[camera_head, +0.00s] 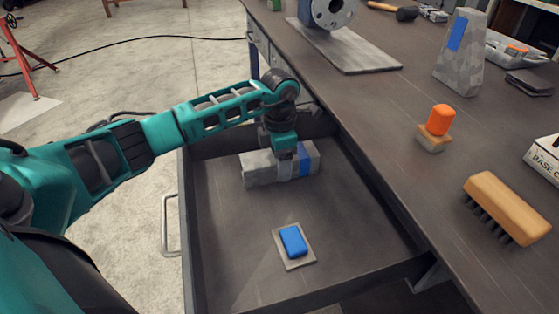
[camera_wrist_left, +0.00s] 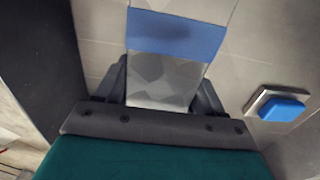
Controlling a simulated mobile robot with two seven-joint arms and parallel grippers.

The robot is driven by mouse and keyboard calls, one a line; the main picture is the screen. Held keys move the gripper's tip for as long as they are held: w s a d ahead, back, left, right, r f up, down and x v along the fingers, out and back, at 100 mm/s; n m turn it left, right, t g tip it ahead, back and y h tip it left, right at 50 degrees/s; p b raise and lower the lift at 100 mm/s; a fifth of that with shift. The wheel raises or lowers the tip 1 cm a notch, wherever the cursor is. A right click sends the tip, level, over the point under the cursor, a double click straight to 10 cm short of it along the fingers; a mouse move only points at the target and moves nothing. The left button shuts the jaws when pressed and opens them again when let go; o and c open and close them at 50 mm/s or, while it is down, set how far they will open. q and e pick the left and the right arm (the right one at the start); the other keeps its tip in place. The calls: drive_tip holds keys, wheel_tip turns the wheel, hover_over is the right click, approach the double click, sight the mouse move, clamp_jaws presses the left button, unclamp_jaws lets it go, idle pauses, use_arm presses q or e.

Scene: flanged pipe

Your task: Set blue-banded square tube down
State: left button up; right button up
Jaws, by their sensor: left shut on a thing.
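The blue-banded square tube (camera_head: 262,169) is grey and mottled, with a blue band near its right end in the head view. It lies lengthwise inside the open drawer (camera_head: 217,260), near the drawer's back end. My left gripper (camera_head: 288,158) reaches down over it from above and is shut on it. In the left wrist view the tube (camera_wrist_left: 163,80) sits between the two fingers of my left gripper (camera_wrist_left: 163,88), with the blue band just beyond them. Whether the tube's underside touches the drawer floor cannot be told. My right gripper is not in view.
A blue block on a small grey plate (camera_head: 293,246) lies in the drawer in front of the tube. The bench top (camera_head: 400,125) to the right holds a flanged pipe (camera_head: 331,12), a tall grey blue-marked block (camera_head: 462,55), an orange-topped piece (camera_head: 437,125) and a brush (camera_head: 505,207).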

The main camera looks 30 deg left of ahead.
use_arm(q)
drive_tip(key=shift+f, duration=0.1)
drive_tip(key=o, duration=1.5)
drive_tip(key=shift+c, duration=0.2)
drive_tip(key=shift+r, duration=0.3)
wheel_tip(320, 180, up, 12)
drive_tip(key=p, duration=0.2)
drive_tip(key=shift+f, duration=0.15)
drive_tip(key=shift+s, duration=0.1)
